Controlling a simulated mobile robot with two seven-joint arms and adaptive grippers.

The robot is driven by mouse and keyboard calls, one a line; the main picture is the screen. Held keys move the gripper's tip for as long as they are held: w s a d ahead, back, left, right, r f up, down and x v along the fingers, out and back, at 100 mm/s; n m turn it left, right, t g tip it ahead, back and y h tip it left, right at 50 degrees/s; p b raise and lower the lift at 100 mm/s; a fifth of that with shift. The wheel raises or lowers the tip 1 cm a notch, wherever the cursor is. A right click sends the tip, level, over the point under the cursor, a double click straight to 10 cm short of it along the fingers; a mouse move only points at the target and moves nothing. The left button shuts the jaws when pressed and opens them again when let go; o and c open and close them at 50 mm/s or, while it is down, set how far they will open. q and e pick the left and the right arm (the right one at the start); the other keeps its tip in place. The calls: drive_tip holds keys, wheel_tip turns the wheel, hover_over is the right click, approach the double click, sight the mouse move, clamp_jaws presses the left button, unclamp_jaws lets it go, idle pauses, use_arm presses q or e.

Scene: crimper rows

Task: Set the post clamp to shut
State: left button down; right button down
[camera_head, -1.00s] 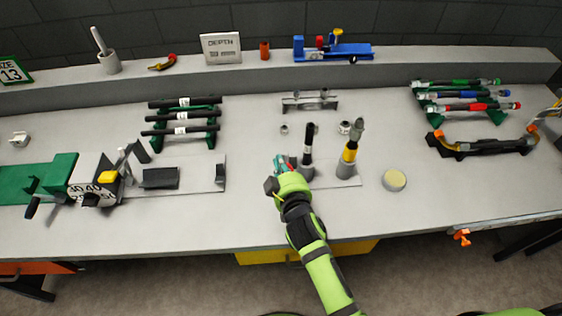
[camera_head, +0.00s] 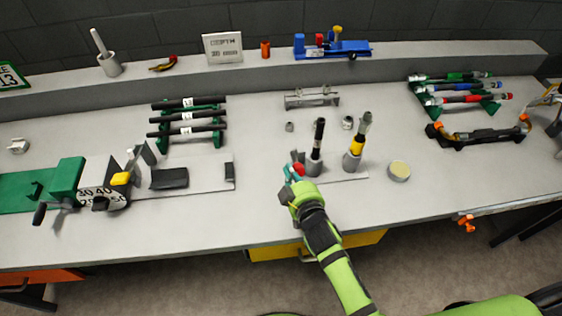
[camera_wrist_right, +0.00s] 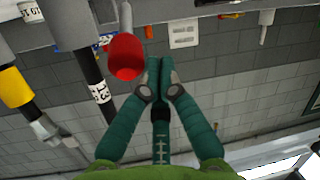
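A red knob (camera_head: 299,169) sits just left of the black post's holder and seems to belong to the post clamp, whose body is mostly hidden. My right gripper (camera_head: 291,168) is at this knob. In the wrist view its teal fingers (camera_wrist_right: 158,62) are together, with the red knob (camera_wrist_right: 126,57) beside them, not between them. Whether they touch is unclear. My left gripper is out of view.
The bench front is mostly clear.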

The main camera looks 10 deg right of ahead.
drive_tip(key=shift+s+d+f+b, duration=0.15)
drive_tip(key=shift+d+f, duration=0.05)
drive_tip(key=shift+f, duration=0.25)
drive_tip(key=shift+s+d+f+b, duration=0.1)
drive_tip(key=shift+d+f+b, duration=0.05)
drive_tip(key=shift+f, duration=0.3)
drive_tip(key=shift+s+d+f, duration=0.1)
drive_tip(key=shift+s+f, duration=0.05)
drive_tip(key=shift+f, duration=0.25)
drive_tip(key=shift+f+b, duration=0.15)
drive_tip(key=shift+b, duration=0.15)
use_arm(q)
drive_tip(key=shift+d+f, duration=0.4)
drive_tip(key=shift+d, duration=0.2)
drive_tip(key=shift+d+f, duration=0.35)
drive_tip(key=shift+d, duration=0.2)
use_arm(e)
drive_tip(key=shift+d+f, duration=0.1)
drive_tip(key=shift+d, duration=0.05)
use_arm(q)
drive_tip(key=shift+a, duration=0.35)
use_arm(e)
drive_tip(key=shift+s+f, duration=0.1)
